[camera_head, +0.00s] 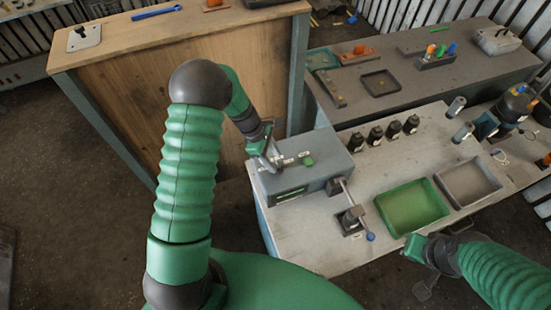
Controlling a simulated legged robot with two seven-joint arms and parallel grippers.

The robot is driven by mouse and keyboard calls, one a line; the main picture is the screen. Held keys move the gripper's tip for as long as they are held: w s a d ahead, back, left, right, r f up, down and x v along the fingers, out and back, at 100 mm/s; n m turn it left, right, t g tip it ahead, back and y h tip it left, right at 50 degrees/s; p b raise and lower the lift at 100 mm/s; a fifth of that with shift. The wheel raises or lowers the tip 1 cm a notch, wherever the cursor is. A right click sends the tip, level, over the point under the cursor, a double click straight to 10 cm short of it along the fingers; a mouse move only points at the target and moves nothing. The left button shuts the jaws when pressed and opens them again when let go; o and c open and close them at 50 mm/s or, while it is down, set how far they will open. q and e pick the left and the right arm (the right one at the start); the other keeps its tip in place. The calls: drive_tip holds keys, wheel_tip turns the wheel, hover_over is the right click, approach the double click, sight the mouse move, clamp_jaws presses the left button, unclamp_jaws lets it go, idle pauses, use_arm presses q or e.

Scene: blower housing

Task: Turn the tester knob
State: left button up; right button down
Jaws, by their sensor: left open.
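The tester is a grey box (318,172) on the left end of the light grey table, with a green button-like part (308,161) and small white labels on top. A dark slot with green marks is on its front. My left gripper (270,160) is open at the tester's upper left corner, its fingers pointing down beside or over the top; I cannot tell whether they touch. No knob is clearly visible there; the gripper may hide it. My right gripper (424,288) is low at the right, by the table's front edge; its jaws are too unclear to read.
A lever with a blue ball end (370,237) stands right of the tester. A green tray (412,207) and a grey tray (468,184) lie further right. Several black bottles (375,135) line the table's back. A wooden-sided bench (180,90) stands behind my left arm.

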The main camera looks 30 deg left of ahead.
sight(278, 167)
use_arm(q)
drive_tip(key=shift+x, duration=1.25)
drive_tip(key=shift+w+r, duration=0.1)
clamp_jaws()
